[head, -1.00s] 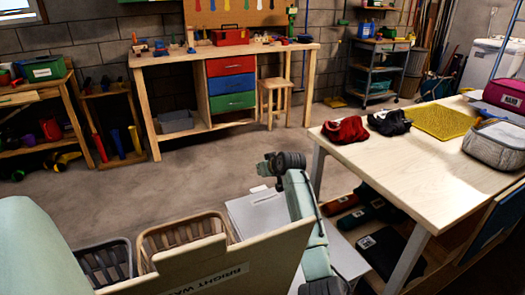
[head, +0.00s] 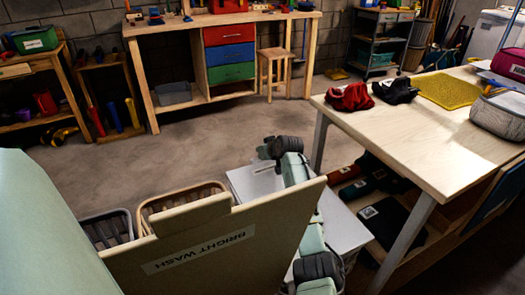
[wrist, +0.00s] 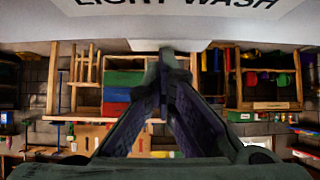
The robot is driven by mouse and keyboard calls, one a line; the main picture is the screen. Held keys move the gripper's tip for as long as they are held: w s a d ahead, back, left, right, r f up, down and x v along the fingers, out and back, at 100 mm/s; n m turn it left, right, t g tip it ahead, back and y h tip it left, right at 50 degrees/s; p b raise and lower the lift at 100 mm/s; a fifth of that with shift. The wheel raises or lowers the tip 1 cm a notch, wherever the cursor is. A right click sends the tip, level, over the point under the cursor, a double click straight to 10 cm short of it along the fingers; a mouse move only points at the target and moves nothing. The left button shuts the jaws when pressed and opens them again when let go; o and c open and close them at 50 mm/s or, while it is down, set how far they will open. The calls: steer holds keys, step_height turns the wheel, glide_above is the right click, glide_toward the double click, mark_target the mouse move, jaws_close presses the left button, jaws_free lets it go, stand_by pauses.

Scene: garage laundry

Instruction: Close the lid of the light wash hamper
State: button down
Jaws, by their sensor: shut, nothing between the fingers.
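A pale panel lettered LIGHT WASH (wrist: 190,12) crosses the top of the wrist view, its label upright in that upside-down picture. My gripper (wrist: 167,58) points towards the panel's edge with its fingers together and empty. I cannot tell whether the tips touch it. In the head view a white panel (head: 343,236) lies behind my arm, partly hidden; its label does not show, so I cannot tell if it is the same one.
A raised tan lid marked BRIGHT WASH (head: 235,245) fills the front. Behind it are a dark basket (head: 108,228) and a tan basket (head: 180,200). A wooden table (head: 440,130) stands close on the right. The concrete floor (head: 210,140) beyond is clear.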

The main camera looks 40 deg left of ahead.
step_height(320, 180, up, 5)
steer(key=p, duration=0.4)
steer(key=shift+f, duration=0.2)
steer(key=b+v, duration=0.3)
steer(key=v, duration=0.6)
steer(key=shift+r, duration=0.5)
steer(key=shift+w, duration=0.1)
